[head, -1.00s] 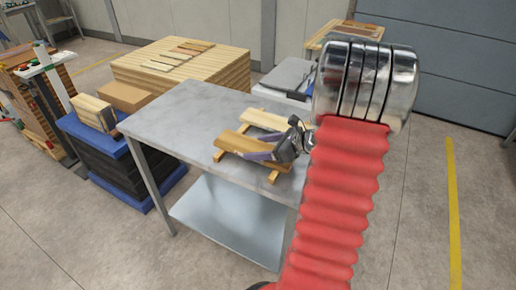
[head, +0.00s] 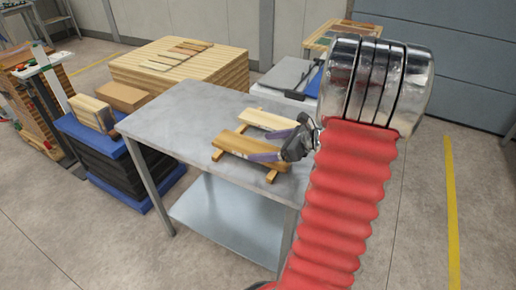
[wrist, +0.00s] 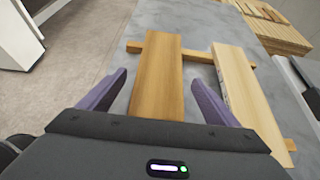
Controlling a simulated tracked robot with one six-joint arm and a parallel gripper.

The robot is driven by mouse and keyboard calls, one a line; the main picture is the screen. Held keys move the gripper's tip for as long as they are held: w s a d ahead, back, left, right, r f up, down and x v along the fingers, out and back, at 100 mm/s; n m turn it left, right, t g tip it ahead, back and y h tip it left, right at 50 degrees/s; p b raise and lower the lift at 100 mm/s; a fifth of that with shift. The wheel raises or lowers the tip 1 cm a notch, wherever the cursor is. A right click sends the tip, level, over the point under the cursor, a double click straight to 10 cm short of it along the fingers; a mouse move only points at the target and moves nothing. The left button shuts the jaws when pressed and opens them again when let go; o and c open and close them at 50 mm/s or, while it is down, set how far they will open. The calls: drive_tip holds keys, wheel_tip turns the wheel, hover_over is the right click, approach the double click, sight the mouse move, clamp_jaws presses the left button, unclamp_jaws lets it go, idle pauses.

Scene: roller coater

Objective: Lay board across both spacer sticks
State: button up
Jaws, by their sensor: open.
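A darker wooden board (head: 236,142) lies flat across both spacer sticks on the metal table. Beside it a paler board (head: 267,120) also lies on the sticks, with a gap between the two. The paler board (wrist: 238,80) is right of the right finger.
The grey metal table (head: 165,115) is clear on its left part. A large timber stack (head: 180,70) with thin strips on top stands behind. A blue-topped stand (head: 90,128) with wooden blocks is at the left. A grey machine (head: 285,75) is behind the table.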

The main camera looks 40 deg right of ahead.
drive_tip(key=v, duration=0.8)
drive_tip(key=shift+s+r, duration=0.15)
drive_tip(key=shift+s, duration=0.2)
drive_tip(key=shift+w, duration=0.1)
drive_tip(key=shift+w+a, duration=0.15)
drive_tip(key=shift+a, duration=0.2)
drive_tip(key=w+a+r+n+g, duration=0.1)
drive_tip(key=a+n+g, duration=0.2)
drive_tip(key=a+n, duration=0.5)
drive_tip(key=w+a+r+n+g, duration=0.1)
drive_tip(key=a+r+n+g, duration=0.3)
drive_tip(key=a, duration=0.8)
drive_tip(key=s+a+r+n+h, duration=0.1)
drive_tip(key=s+a+n+h, duration=0.1)
drive_tip(key=s+a+n, duration=0.2)
drive_tip(key=s+a+r+n+t+h, duration=0.1)
drive_tip(key=s+a+n, duration=0.3)
drive_tip(key=a+n, duration=0.7)
drive_tip(key=shift+s+r+n+h, duration=0.2)
drive_tip(key=shift+s+n+h, duration=0.3)
drive_tip(key=shift+n, duration=2)
drive_tip(key=shift+w, duration=0.15)
